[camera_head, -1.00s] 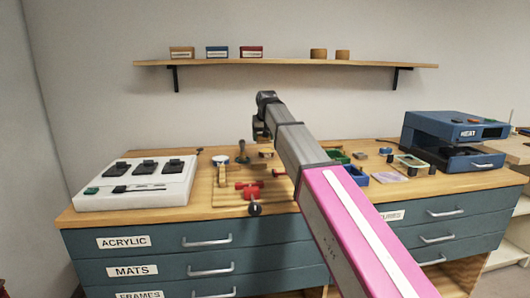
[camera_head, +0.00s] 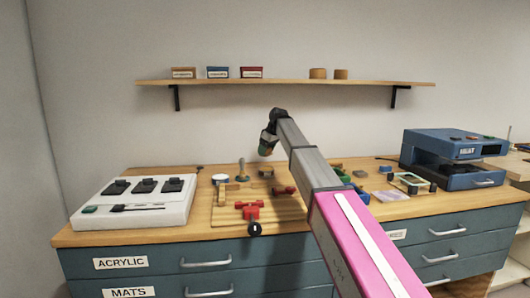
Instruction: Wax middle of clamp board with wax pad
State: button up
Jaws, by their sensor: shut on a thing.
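The clamp board (camera_head: 280,212) is a light wooden board on the cabinet top, left of my arm. It carries a red clamp (camera_head: 248,209) with a black knob at its front, a second dark red piece (camera_head: 284,190) at its right, and small wooden blocks. My gripper (camera_head: 266,148) is raised above the back of the board, in front of the wall. It is shut on a small, partly hidden thing, likely the wax pad (camera_head: 265,151), which shows a little green and reddish colour. The held thing appears apart from the board.
A white switch panel (camera_head: 135,205) stands on the left of the top. A blue heat press (camera_head: 455,158) stands on the right. Blue and green containers are partly hidden behind my arm. A wall shelf (camera_head: 290,82) with small boxes hangs above.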

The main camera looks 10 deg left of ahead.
aim_at(264, 168)
jog(key=shift+w+f, duration=0.1)
jog(key=shift+f, duration=2.9)
jog(key=shift+f, duration=0.55)
jog(key=shift+r, duration=0.1)
jog(key=shift+r, duration=3.45)
jog(key=shift+d, duration=0.15)
